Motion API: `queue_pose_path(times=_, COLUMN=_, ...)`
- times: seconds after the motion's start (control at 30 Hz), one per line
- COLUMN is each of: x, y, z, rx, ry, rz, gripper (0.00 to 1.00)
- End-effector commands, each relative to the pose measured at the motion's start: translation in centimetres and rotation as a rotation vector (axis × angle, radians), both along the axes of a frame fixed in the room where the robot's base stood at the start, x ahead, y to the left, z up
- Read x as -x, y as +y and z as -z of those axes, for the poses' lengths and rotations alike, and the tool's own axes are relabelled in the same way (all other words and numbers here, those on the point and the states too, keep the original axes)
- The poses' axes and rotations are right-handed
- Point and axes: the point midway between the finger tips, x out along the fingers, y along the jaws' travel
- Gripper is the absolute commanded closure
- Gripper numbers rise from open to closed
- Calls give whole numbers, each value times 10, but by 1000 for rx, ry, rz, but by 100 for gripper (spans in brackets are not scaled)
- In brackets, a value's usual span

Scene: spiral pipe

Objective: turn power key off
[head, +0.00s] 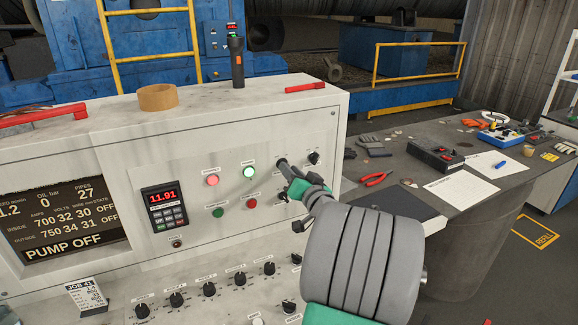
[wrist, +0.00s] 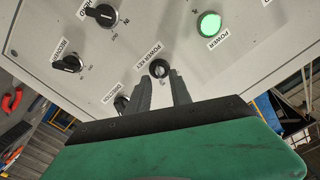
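The power key (wrist: 159,69) is a small round black key switch on the light panel, under a label reading POWER KEY in the wrist view. My gripper (wrist: 162,80) points at it, with its two dark fingers apart and their tips at either side of the key. I cannot tell whether the fingers touch it. In the head view my gripper (head: 283,166) is at the right part of the panel and hides the key. The power lamp (wrist: 208,24) glows green; it also shows in the head view (head: 249,173).
A red lamp (head: 212,180) is left of the green one. The display (head: 62,215) reads PUMP OFF. A cluttered dark table (head: 400,178) stands at right.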

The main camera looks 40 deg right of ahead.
Motion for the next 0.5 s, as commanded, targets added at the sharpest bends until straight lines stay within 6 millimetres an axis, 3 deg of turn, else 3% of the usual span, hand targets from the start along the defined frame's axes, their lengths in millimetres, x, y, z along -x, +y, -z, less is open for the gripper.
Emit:
queue_pose_path(times=0.1, x=-10, y=-2, z=-1, rx=0, ry=0, rz=-1, gripper=75)
queue_pose_path(times=0.33, x=-11, y=-3, z=0, rx=1, ry=-1, rz=1, gripper=75)
queue_pose_path(times=0.5, x=-11, y=-3, z=0, rx=1, ry=1, rz=1, gripper=88)
